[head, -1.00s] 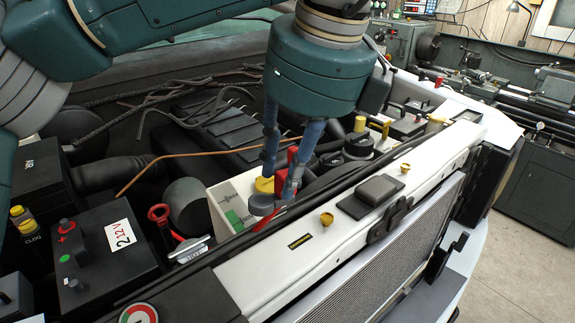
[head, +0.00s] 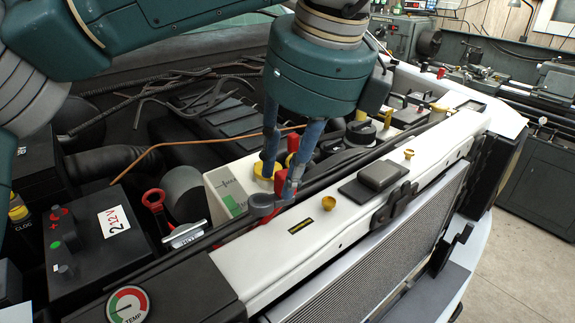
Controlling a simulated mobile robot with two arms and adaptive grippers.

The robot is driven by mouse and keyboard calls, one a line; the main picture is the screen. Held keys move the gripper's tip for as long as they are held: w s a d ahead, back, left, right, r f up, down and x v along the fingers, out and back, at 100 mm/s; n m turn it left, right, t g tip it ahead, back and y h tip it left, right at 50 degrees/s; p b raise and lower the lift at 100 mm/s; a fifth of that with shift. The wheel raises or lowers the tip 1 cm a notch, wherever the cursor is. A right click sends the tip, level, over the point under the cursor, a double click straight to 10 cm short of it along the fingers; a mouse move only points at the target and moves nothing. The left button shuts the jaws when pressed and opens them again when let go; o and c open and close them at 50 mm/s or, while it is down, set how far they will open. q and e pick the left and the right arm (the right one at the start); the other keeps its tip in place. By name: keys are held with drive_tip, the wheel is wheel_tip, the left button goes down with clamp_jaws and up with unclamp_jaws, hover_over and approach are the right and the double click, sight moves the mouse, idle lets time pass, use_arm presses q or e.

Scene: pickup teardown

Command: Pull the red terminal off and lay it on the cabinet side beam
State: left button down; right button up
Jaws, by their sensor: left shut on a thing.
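My left gripper (head: 275,198) points down from above, its blue fingers near the inner edge of the long white beam (head: 245,262). It is shut on a red part that I take to be the red terminal (head: 283,186). Red shows between and behind the fingers, which hide much of it. The part is held near the pale reservoir, and whether it touches the beam cannot be told. A red ring-shaped clamp (head: 154,200) also stands by the black battery (head: 100,248) at left. My right gripper is not in view.
The pale reservoir with a yellow cap (head: 264,170) stands beside the fingers. A round TEMP gauge (head: 128,304) is at lower left. Black hoses run along the beam.

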sight(288, 204)
use_arm(q)
drive_tip(key=shift+f+b, duration=2.55)
drive_tip(key=shift+f, duration=0.2)
drive_tip(key=shift+f+b, duration=0.75)
drive_tip(key=shift+b, duration=0.05)
drive_tip(key=c, duration=1.3)
unclamp_jaws()
drive_tip(key=v, duration=1.2)
drive_tip(key=shift+d, duration=0.1)
